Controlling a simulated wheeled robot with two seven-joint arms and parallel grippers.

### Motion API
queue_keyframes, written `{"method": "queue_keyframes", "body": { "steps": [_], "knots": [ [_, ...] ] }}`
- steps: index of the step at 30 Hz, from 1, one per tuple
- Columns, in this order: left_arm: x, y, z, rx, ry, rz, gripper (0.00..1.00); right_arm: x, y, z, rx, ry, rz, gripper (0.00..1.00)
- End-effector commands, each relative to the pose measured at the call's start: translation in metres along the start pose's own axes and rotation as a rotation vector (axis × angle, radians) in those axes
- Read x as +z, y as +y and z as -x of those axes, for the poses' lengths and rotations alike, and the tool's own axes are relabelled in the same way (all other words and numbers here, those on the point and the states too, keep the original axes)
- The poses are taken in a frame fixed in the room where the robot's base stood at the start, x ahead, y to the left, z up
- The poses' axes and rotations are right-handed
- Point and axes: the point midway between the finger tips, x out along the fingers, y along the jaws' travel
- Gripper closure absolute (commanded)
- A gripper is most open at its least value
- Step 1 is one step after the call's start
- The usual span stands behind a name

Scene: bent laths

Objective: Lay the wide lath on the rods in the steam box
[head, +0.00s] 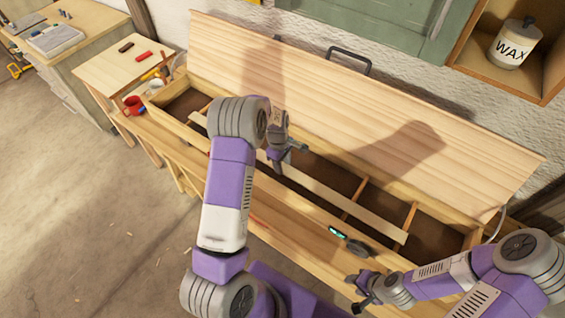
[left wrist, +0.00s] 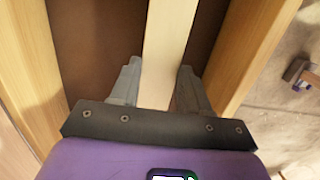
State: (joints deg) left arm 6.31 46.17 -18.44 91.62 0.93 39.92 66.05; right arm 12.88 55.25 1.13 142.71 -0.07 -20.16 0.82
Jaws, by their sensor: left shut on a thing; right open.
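The steam box (head: 462,205) is a long open wooden trough with a dark inside and its lid raised. Several thin rods, one near the right end (head: 408,220), cross it. The pale wide lath (head: 335,200) runs lengthwise inside the box, over the rods; whether it touches them I cannot tell. My left gripper (head: 284,152) is over the box, shut on the lath. In the left wrist view the lath (left wrist: 168,45) passes between the fingers (left wrist: 158,88), with box walls on both sides. My right gripper (head: 364,290) is open and empty in front of the box.
The raised lid (head: 340,110) with a dark handle stands behind the box. A small device with a lit display (head: 338,232) is on the front edge. A side table (head: 120,62) with a red mug (head: 133,106) nearby is at left. A WAX jar (head: 515,45) sits on a wall shelf.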

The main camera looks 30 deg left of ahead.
Motion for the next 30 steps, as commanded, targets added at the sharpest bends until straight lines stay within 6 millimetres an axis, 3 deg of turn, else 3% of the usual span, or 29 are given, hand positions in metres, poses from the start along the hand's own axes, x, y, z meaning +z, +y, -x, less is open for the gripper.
{"method": "queue_keyframes", "body": {
  "steps": [6,7,12,18,20,30],
  "knots": [
    [-0.0005,0.0002,-0.0039,0.001,0.0,0.0,0.88,-0.0002,0.0012,-0.0031,0.0,0.0,0.0,0.57],
    [-0.0004,0.0002,-0.0033,0.001,0.0,0.0,0.49,-0.0001,0.001,-0.0026,0.0,0.0,0.0,0.57],
    [-0.0003,0.0002,-0.003,0.0,0.0,0.0,0.24,-0.0001,0.0009,-0.0024,0.0,0.0,0.0,0.57],
    [-0.0003,0.0001,-0.0031,0.0,0.0,0.0,0.24,-0.0001,0.0009,-0.0024,0.0,0.0,0.0,0.57],
    [-0.0003,-0.0001,-0.0033,0.0,0.0,0.0,0.15,-0.0001,0.0009,-0.0024,0.0,0.0,0.0,0.57],
    [-0.0003,0.0,-0.0022,0.0,0.0,0.0,0.15,-0.0001,0.0007,-0.0017,0.0,0.0,0.0,0.57]
  ]
}}
